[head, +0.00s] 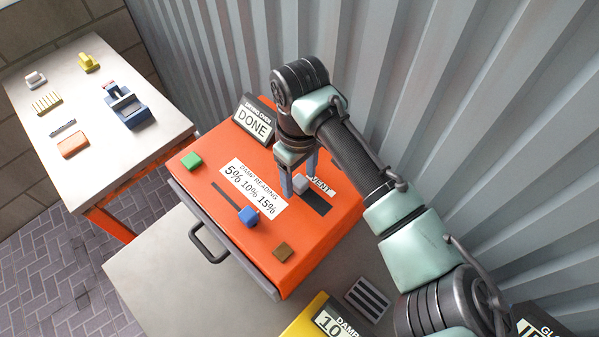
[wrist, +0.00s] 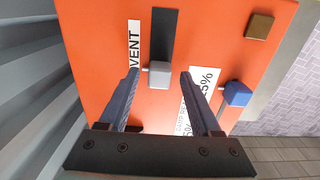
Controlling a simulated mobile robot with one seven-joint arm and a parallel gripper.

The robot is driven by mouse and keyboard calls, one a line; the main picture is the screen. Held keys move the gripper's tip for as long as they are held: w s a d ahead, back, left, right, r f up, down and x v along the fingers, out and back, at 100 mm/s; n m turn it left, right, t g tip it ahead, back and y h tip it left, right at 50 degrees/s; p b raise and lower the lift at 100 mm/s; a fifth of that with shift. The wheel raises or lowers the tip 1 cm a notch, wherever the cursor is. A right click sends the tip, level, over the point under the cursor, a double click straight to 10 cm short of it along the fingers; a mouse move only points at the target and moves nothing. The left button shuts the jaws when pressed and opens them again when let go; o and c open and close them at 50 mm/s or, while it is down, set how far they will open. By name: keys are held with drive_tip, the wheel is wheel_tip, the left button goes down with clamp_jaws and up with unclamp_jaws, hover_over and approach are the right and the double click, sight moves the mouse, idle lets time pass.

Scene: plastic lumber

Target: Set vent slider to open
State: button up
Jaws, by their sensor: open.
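The vent slider's light grey knob (head: 301,184) sits on a dark slot (head: 317,202) in the top of the orange box, beside a label reading VENT (head: 321,186). In the head view the knob is at the upper-left end of the slot. My gripper (head: 299,178) reaches down over it from above. In the wrist view the grey knob (wrist: 159,74) lies between the two fingertips of my open gripper (wrist: 160,74), with gaps on both sides. The bare slot (wrist: 163,35) runs away from the knob. Part of the VENT label is hidden in the head view.
The orange box (head: 312,245) also carries a blue slider knob (head: 249,216), a green block (head: 191,161), a brown block (head: 283,252) and a DONE sign (head: 255,121). A drawer handle (head: 208,244) sticks out at its front. A corrugated wall (head: 430,80) stands close behind my arm.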

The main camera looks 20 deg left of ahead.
drive_tip(key=shift+f, duration=0.2)
drive_tip(key=shift+c, duration=0.2)
clamp_jaws()
idle(1.2)
